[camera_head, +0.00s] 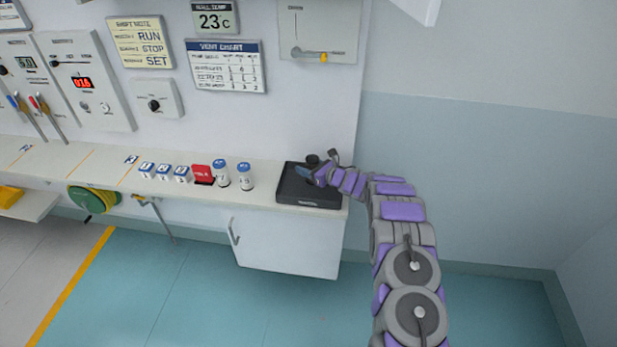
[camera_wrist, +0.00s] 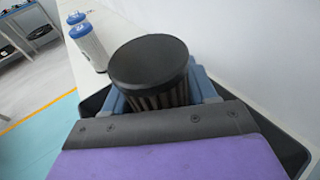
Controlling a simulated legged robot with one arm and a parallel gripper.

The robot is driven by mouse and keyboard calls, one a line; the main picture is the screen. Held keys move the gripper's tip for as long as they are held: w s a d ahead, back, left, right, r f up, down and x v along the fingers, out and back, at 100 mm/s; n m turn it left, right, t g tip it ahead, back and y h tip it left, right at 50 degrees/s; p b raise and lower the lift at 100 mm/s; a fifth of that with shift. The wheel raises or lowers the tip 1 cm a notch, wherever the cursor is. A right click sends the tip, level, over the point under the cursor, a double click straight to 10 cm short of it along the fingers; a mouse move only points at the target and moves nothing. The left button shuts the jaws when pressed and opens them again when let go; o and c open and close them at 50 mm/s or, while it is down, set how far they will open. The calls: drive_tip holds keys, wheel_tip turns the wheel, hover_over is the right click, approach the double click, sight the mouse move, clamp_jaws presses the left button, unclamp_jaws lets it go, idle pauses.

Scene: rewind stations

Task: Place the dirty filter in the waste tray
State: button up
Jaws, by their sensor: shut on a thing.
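The dirty filter (camera_wrist: 155,75) is a dark pleated cylinder with a black round cap, and it stands about upright in the wrist view. My gripper (camera_wrist: 162,95) is shut on it, with blue fingers on either side. In the head view my gripper (camera_head: 305,172) is at the black waste tray (camera_head: 310,199), over its inside. There the filter (camera_head: 312,159) shows only as a small dark shape. The tray's dark wall (camera_wrist: 290,150) also shows in the wrist view. The filter's lower end is hidden, so I cannot tell whether it touches the tray floor.
The tray sits at the right end of a white counter (camera_head: 268,178). A wall rises behind; open floor lies in front.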

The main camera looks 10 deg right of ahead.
drive_tip(key=shift+d+f, duration=0.15)
drive_tip(key=shift+f, duration=0.25)
wheel_tip(320, 180, down, 2)
drive_tip(key=shift+s+f, duration=0.1)
drive_tip(key=shift+f, duration=0.15)
drive_tip(key=shift+a+f+b, duration=0.2)
drive_tip(key=shift+f+b, duration=0.05)
drive_tip(key=shift+b, duration=0.05)
drive_tip(key=shift+a+r, duration=0.1)
drive_tip(key=shift+a, duration=0.1)
drive_tip(key=o, duration=0.7)
drive_tip(key=shift+c, duration=0.2)
drive_tip(key=o, duration=0.5)
drive_tip(key=shift+d, duration=0.3)
drive_tip(key=shift+c, duration=0.2)
drive_tip(key=shift+a, duration=0.2)
